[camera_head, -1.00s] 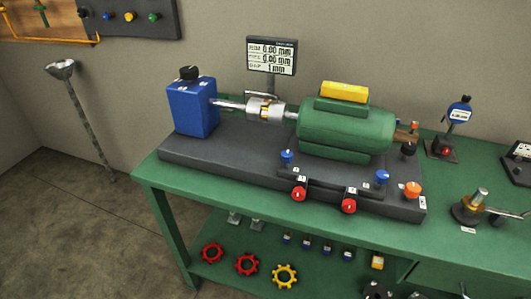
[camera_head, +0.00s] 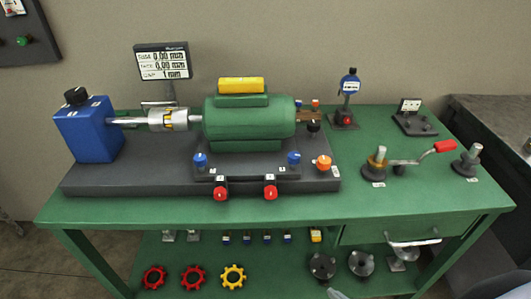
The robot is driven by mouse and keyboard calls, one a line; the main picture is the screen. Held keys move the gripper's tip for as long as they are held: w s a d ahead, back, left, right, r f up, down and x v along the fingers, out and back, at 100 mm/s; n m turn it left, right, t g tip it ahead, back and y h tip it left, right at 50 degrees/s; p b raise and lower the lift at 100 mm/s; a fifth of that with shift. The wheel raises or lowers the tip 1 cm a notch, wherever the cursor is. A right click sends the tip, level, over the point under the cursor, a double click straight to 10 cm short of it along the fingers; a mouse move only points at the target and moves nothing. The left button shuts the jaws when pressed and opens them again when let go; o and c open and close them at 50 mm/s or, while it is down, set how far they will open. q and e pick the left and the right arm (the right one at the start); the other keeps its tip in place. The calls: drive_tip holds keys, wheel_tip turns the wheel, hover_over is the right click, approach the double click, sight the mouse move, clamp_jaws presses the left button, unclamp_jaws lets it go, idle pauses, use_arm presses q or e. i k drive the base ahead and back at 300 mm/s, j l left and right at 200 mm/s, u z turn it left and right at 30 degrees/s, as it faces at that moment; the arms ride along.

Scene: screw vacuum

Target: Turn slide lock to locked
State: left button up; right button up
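A green motor (camera_head: 250,122) with a yellow top block (camera_head: 241,84) sits on a dark grey base (camera_head: 130,182) on the green bench. An orange knob (camera_head: 324,161) stands at the base's right end beside a small white label. A black knob (camera_head: 313,126) is behind it. Two blue knobs (camera_head: 200,159) (camera_head: 294,157) and two red knobs (camera_head: 221,193) (camera_head: 270,192) are along the motor's front. No readable label tells which part is the slide lock or its setting. Neither of my grippers is recognisable in the head view.
A blue block (camera_head: 89,134) with a black knob stands at the left, joined to the motor by a shaft and coupling (camera_head: 168,119). A display (camera_head: 162,62) is behind. A red-handled crank (camera_head: 425,155) and a dial gauge (camera_head: 347,95) stand right. The bench front is clear.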

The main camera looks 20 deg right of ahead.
sight(324, 164)
drive_tip(key=j+z, duration=0.15)
drive_tip(key=z, duration=0.6)
drive_tip(key=i+j, duration=0.05)
